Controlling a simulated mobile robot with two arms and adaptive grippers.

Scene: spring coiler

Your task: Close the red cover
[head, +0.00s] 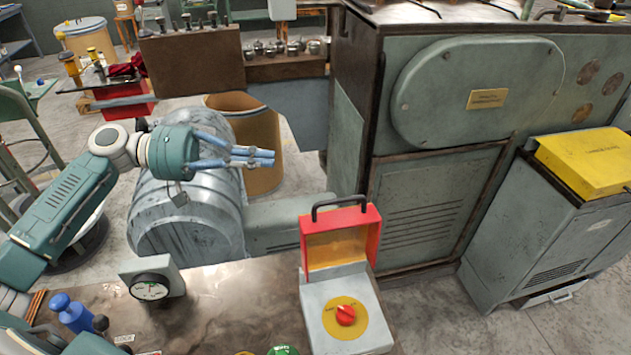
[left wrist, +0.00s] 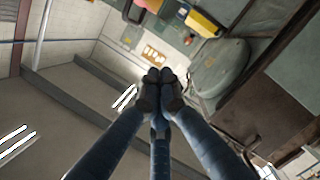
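The red cover (head: 372,222) stands open and upright in the head view, hinged at the back of a light grey control box (head: 345,336). It has a black handle on top and a yellowish inner face. A red knob (head: 345,315) on a yellow disc sits on the box's top face. My left gripper (head: 266,157) is up and to the left of the cover, apart from it, its blue fingers pointing right. In the left wrist view the fingertips (left wrist: 160,77) meet with nothing seen between them. The right gripper is not in view.
The bench (head: 225,300) carries a dial gauge (head: 150,288) and a blue bottle (head: 70,312) left of the box. A large grey machine (head: 440,200) stands behind and right. A ribbed metal drum (head: 185,215) lies below my left gripper. The bench between gauge and box looks clear.

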